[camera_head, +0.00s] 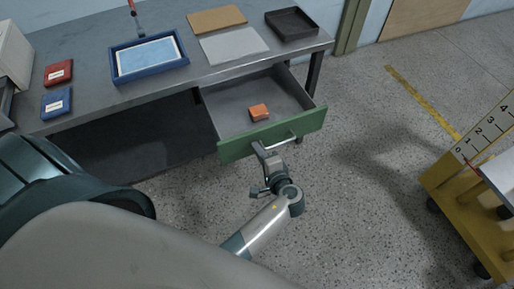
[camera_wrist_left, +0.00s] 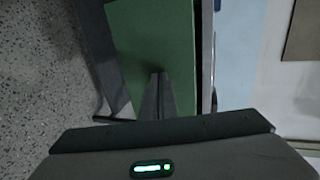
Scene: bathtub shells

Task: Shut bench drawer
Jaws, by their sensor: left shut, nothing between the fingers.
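The bench drawer (camera_head: 231,108) is pulled well out of the grey workbench (camera_head: 88,86). Its front is a green panel (camera_head: 234,149) with a pale bar handle (camera_head: 283,141). An orange block (camera_head: 259,112) lies inside the drawer. My left gripper (camera_head: 258,149) is shut and empty, with its fingertips at the outer face of the green front, beside the handle's left end. In the left wrist view the shut fingers (camera_wrist_left: 157,92) point at the green panel (camera_wrist_left: 152,40); I cannot tell whether they touch it. My right gripper is not in view.
On the bench are a blue tray (camera_head: 148,58), a dark tray (camera_head: 291,24), flat boards and small red and blue boxes. A yellow wheeled stand (camera_head: 462,205) is at the right. The speckled floor (camera_head: 365,190) between it and the drawer is clear.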

